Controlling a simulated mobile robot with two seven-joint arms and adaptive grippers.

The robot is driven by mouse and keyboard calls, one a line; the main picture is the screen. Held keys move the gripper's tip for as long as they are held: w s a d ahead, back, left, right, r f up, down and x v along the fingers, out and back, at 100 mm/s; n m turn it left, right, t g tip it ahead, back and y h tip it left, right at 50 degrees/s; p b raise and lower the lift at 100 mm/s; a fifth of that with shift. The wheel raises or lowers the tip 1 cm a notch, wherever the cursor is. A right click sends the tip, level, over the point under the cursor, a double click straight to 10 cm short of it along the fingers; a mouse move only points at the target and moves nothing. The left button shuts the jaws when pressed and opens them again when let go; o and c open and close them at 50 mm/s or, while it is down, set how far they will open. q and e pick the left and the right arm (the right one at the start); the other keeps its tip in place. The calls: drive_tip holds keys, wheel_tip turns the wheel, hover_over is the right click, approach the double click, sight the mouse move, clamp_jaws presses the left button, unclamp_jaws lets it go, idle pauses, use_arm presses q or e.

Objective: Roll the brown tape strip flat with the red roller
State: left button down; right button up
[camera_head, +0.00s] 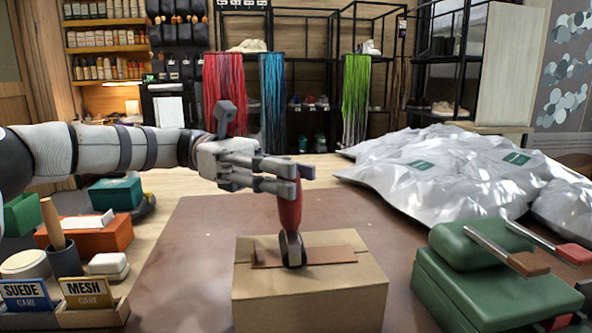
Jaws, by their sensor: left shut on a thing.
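My left gripper (300,178) is shut on the red roller (290,209) by the upper part of its handle. The roller hangs nearly upright, with its dark wheel (293,250) at the bottom over the brown tape strip (335,254). The wheel appears to touch the strip, left of its middle. The strip lies across the top of a closed cardboard box (308,298). The wheel hides part of the strip. My right gripper is out of view.
The box stands on a brown table (200,235). A green case (480,285) with metal-shafted tools on it is close at the right. Silvery white bags (440,165) lie behind. Care packets (85,291), a cup and an orange box (100,237) are at the left.

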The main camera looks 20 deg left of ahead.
use_arm(q)
drive_tip(key=shift+s+a, duration=0.55)
drive_tip(key=shift+a, duration=0.3)
wheel_tip(320, 180, up, 8)
idle(1.3)
